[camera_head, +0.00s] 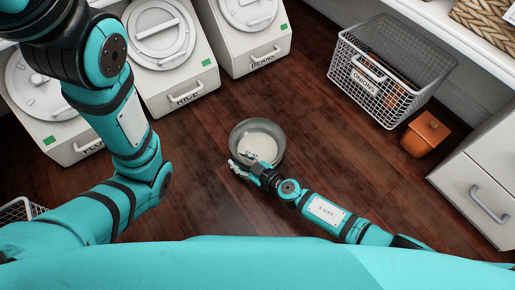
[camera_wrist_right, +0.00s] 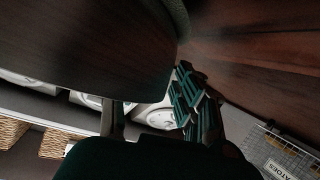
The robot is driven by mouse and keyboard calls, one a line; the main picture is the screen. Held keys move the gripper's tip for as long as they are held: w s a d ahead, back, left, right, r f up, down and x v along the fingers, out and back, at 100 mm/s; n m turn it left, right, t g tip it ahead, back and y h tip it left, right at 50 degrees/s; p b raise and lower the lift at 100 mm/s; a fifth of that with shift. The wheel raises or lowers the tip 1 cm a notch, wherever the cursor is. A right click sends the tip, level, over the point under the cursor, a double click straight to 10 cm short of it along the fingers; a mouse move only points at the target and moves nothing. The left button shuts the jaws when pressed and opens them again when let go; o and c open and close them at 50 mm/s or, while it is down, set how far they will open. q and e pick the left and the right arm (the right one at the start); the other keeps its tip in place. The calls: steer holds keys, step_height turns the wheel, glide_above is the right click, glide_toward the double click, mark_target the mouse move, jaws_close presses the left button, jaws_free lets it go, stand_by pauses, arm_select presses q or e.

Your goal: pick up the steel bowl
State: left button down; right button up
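The steel bowl (camera_head: 274,133), round and grey with a pale inside, shows upright in the middle of the head view. My right gripper (camera_head: 245,164) is at the bowl's near left rim, with its fingers spread. In the right wrist view the fingers of my right gripper (camera_wrist_right: 158,112) stand apart. A large dark curved surface, seemingly the bowl (camera_wrist_right: 85,50), fills the upper left there, very close. I cannot tell whether the fingers touch the rim. My left arm rises along the left of the head view, and its gripper is out of frame.
White lidded bins (camera_head: 180,97) marked rice and beans stand at the upper left. Dark wood floor (camera_head: 320,150) around the bowl is clear.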

jaws_close()
steer(key=shift+w+r, duration=0.1)
steer(key=shift+r, duration=0.05)
stand_by(0.5)
